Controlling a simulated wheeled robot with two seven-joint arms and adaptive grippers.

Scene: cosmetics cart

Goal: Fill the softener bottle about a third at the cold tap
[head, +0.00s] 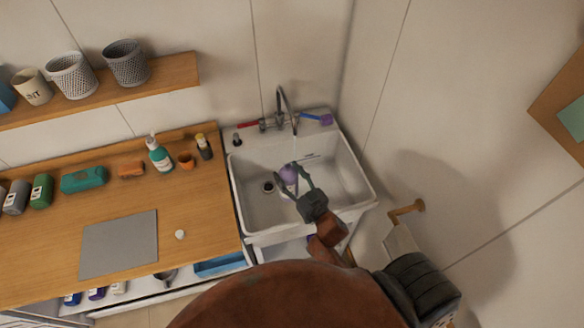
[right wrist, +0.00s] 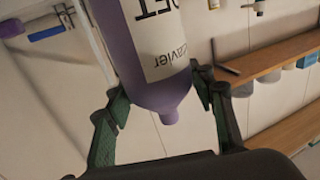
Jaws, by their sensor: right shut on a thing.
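The purple softener bottle (head: 288,173) is over the sink basin (head: 340,184), under the tap spout (head: 283,98). A thin pale line, like running water, drops from the spout toward the bottle; I cannot tell whether it enters. My right gripper (head: 297,181) is shut around the bottle. In the right wrist view the bottle (right wrist: 148,62) sits between the fingers (right wrist: 160,100), its label upside down and its narrow neck low in the picture. The fill level cannot be seen. The blue cold lever (head: 310,117) is right of the spout, the red lever (head: 248,125) left. My left gripper is out of view.
A purple object (head: 326,119) is at the blue lever's end. The wooden counter (head: 60,235) left of the sink holds a teal pump bottle (head: 159,156), a grey mat (head: 119,244) and a small white round piece (head: 179,234). Walls stand behind and to the right.

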